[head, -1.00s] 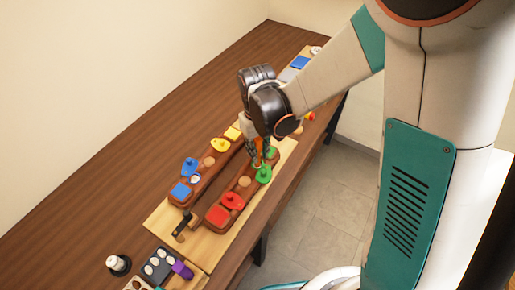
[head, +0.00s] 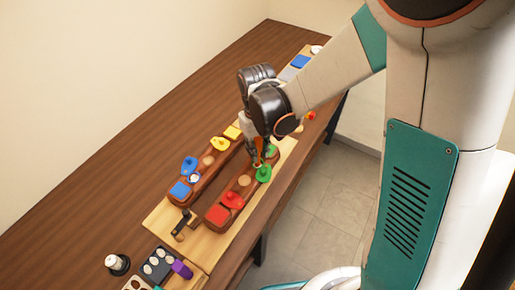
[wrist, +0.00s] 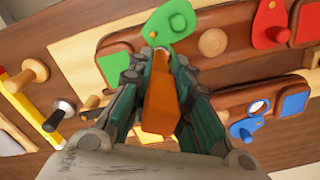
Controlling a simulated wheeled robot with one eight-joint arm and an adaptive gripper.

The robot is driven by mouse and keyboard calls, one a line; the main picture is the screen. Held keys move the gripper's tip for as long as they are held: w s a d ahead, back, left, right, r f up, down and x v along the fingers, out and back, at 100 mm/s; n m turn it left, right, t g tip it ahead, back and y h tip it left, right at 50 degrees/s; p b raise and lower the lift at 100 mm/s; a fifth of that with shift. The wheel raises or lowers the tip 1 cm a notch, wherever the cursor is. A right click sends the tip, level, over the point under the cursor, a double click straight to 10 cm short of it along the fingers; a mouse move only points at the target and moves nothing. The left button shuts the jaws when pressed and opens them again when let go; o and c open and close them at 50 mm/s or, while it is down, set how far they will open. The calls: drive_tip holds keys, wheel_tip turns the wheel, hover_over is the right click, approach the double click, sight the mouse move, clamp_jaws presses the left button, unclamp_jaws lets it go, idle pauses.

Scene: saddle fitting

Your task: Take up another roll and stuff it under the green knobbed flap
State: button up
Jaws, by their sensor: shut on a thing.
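The green knobbed flap (wrist: 168,24) lies at the top of the wrist view, on one of two brown padded bars. It also shows in the head view (head: 264,173), just below my gripper. My gripper (wrist: 158,68) is shut on an orange tapered piece (wrist: 160,104). The piece points at the flap's near edge, with a small pale rounded end (wrist: 150,54) showing there. I cannot tell whether this end is a roll, or whether it touches the flap or goes under it. In the head view my fingers hide most of the held piece.
A red knobbed flap (head: 232,200) shares the green flap's bar. Blue (head: 189,166) and yellow (head: 221,144) flaps sit on the other bar. A black-handled tool (head: 184,222) lies at the bars' near end. Wooden knobs (wrist: 30,72) stand left in the wrist view. The left tabletop is clear.

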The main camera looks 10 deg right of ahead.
sight(258, 138)
idle(0.4)
drive_tip(key=shift+r+p, duration=2.65)
drive_tip(key=shift+r, duration=1.35)
